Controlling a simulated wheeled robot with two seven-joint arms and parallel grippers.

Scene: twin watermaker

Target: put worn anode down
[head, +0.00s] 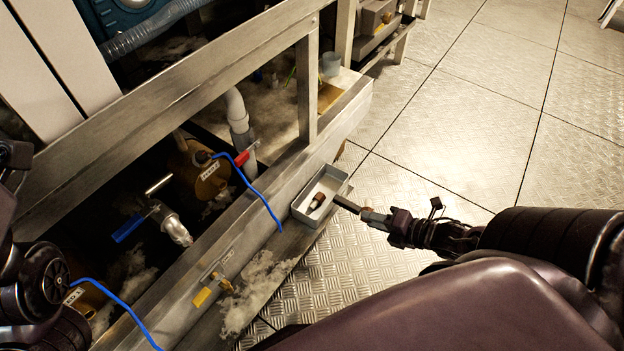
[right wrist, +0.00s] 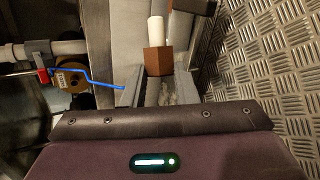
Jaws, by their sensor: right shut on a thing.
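The worn anode, a brown hex head with a pale rod (right wrist: 156,31), shows at the top middle of the right wrist view. In the head view a small brown and pale piece (head: 317,200), which looks like this anode, appears within the outline of a grey tray (head: 300,213). My right gripper (head: 337,198) reaches over the tray's right rim from the right and is shut on the anode's hex end. I cannot tell whether the anode touches the tray floor. My left arm shows at the left edge, but its gripper is not in view.
The tray stands on a low ledge beside a metal frame beam (head: 205,275). A blue cord (head: 262,200) hangs over the beam near the tray. A yellow-handled valve (head: 203,297) sits lower left. Brown labelled housings (head: 197,172) lie behind the beam. Chequer-plate floor (head: 460,130) is clear at right.

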